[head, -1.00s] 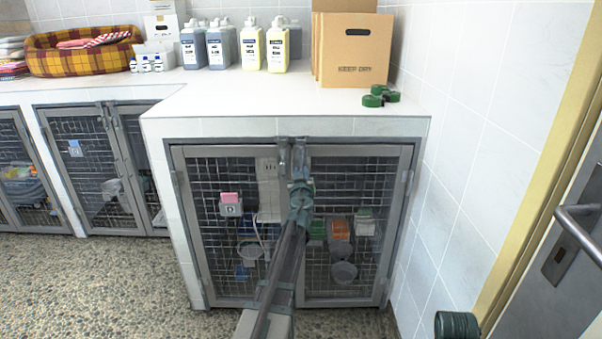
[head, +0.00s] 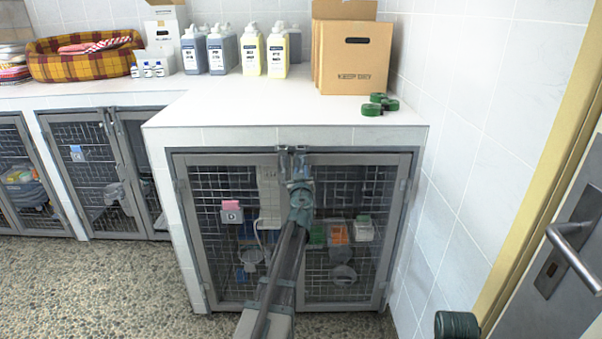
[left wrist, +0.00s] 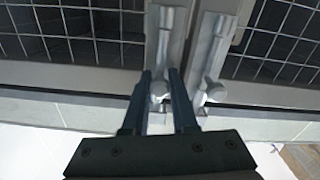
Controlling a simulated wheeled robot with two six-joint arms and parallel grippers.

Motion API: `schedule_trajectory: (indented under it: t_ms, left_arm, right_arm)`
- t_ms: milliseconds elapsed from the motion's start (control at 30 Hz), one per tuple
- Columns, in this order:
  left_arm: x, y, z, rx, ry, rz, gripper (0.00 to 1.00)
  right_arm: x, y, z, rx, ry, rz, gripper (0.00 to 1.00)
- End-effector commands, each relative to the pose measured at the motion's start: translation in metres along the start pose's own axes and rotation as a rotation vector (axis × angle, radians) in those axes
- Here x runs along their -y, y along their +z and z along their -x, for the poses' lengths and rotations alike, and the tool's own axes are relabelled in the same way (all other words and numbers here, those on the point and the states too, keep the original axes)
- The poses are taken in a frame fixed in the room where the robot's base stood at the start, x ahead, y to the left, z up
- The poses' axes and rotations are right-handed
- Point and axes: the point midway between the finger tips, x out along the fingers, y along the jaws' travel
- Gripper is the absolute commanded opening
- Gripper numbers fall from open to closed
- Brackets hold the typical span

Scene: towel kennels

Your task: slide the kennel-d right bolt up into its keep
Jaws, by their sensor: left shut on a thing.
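Kennel D (head: 231,216) is the front kennel, its D card behind the left of two shut mesh doors. Two upright grey bolts sit side by side where the doors meet at the top. The right bolt (left wrist: 165,45) shows left of the other bolt (left wrist: 212,55) in the left wrist view, which looks upside down. My left gripper (head: 300,192) comes from below, its two dark fingers on either side of the right bolt's knob (left wrist: 158,90), shut on it. In the head view the gripper partly hides this bolt. Its exact depth in the keep is unclear. My right gripper is not in view.
The white countertop (head: 240,108) overhangs the doors closely. On it stand a cardboard box (head: 352,60), several bottles (head: 250,52) and green rolls (head: 378,105). A tiled wall (head: 470,120) closes the right side. Speckled floor (head: 100,280) is open at left.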

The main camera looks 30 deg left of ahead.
Motion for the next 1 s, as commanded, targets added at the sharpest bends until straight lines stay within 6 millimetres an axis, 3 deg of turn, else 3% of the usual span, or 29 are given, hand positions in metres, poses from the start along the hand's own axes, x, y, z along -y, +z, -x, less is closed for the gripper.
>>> schedule_trajectory:
  t_ms: [100,133,200,233,667,867,1000]
  left_arm:
    - [-0.001,0.000,-0.002,0.000,0.001,-0.002,0.00]
    - [-0.001,0.000,-0.002,0.000,0.001,-0.002,0.27]
    - [-0.001,0.000,-0.002,0.000,0.001,-0.002,0.40]
    - [-0.001,0.000,-0.002,0.000,0.001,-0.002,0.42]
    - [0.000,0.000,0.005,0.000,0.001,-0.001,0.42]
    - [0.000,0.000,0.029,0.000,0.000,-0.001,0.42]
    - [0.001,0.000,0.056,0.000,0.000,-0.001,0.42]
  right_arm:
    - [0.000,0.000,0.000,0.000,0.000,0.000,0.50]
    - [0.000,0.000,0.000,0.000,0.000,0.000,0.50]
    - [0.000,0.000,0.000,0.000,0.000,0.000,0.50]
    - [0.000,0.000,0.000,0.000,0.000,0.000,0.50]
    - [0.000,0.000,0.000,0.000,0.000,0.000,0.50]
    - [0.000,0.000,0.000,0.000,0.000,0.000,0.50]
    - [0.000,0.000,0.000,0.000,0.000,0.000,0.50]
